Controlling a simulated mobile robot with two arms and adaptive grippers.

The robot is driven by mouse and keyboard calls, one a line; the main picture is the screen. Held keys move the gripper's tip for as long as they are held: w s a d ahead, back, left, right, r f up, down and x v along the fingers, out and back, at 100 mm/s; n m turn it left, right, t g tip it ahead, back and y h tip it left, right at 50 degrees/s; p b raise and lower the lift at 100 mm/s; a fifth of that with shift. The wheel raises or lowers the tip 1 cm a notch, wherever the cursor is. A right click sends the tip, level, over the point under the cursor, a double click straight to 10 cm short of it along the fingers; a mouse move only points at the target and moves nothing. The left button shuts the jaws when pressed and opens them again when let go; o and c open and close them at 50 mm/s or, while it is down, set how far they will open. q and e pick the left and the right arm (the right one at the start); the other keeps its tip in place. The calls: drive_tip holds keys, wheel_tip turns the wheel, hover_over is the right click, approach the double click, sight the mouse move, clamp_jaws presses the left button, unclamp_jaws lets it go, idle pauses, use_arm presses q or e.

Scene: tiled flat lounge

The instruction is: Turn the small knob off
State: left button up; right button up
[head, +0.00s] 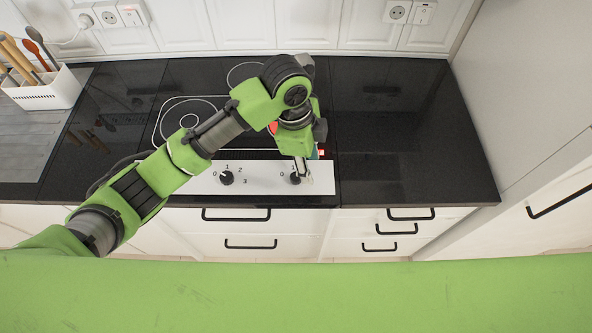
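The white control panel (262,188) at the front of the black hob carries two black knobs. The left knob (227,177) stands clear, with the marks 0, 1, 2 and 3 around it. The right knob (295,178) has 0 and 1 showing beside it; the rest is partly hidden by my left gripper. My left gripper (303,170) points down at the right knob, at or just beside it. I cannot tell whether its fingers touch the knob or how far they are open. My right gripper is not in view.
A white utensil holder (48,92) stands at the far left. The black counter (410,135) on the right is clear. Drawers (260,232) lie below.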

sight(296, 176)
use_arm(q)
drive_tip(key=w+a+r+m+y, duration=0.2)
drive_tip(key=w+a+r, duration=0.1)
drive_tip(key=r, duration=0.1)
wheel_tip(296, 176, down, 12)
drive_tip(key=p, duration=0.3)
drive_tip(key=shift+s+f, duration=0.1)
drive_tip(key=shift+f, duration=0.15)
drive_tip(key=shift+f+p, duration=0.3)
drive_tip(key=shift+f, duration=0.45)
clamp_jaws()
